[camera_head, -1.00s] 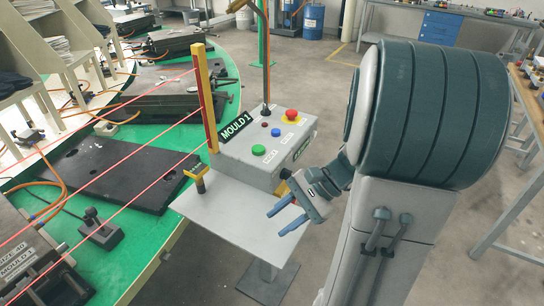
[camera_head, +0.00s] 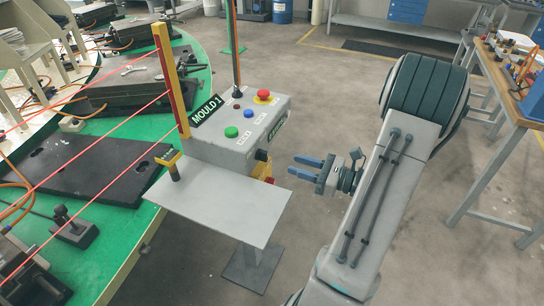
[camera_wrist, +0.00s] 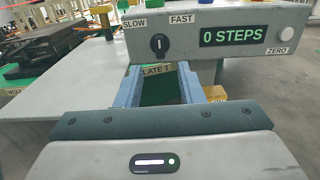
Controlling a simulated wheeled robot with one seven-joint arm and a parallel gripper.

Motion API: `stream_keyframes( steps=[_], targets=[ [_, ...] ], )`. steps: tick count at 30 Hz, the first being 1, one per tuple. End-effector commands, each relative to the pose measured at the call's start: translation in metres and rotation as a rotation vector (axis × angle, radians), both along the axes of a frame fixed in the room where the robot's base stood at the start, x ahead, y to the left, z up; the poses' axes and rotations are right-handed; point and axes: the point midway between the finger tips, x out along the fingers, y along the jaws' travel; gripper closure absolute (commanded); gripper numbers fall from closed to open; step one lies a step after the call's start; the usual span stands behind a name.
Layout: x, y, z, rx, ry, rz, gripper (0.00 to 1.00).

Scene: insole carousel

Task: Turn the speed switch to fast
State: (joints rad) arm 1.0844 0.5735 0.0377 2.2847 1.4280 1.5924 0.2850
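The speed switch is a black round knob (camera_wrist: 160,44) with a small pale mark, on the grey side face of the control box (camera_wrist: 215,38). SLOW is printed to its upper left and FAST to its upper right. I cannot tell which label the mark points to. The knob also shows dark on the box's right side in the head view (camera_head: 261,155). My gripper (camera_wrist: 157,78) is open and empty, its two blue fingers apart, below and short of the knob. In the head view my gripper (camera_head: 293,165) is right of the box, fingers pointing at it.
The box top holds a green button (camera_head: 231,132), a blue one and a red emergency stop (camera_head: 263,97). A grey shelf (camera_head: 220,205) juts out in front.

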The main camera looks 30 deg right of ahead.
Motion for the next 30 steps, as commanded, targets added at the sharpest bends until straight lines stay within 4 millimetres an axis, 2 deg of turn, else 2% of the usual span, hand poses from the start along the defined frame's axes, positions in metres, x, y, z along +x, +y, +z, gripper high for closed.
stream_keyframes(
  steps=[6,12,18,25,26,29,30],
  targets=[
    [0.037,0.03,0.001,-0.001,-0.001,0.005,0.65],
    [0.059,0.047,0.0,0.0,0.0,0.003,0.65],
    [0.067,0.053,0.0,-0.001,0.0,0.001,0.65],
    [0.067,0.053,0.0,-0.001,0.0,0.001,0.65],
    [0.067,0.053,0.0,-0.001,0.0,0.001,0.71],
    [0.067,0.053,0.0,-0.001,0.0,0.001,0.99],
    [0.067,0.053,0.0,-0.001,0.0,0.001,1.0]
  ],
)
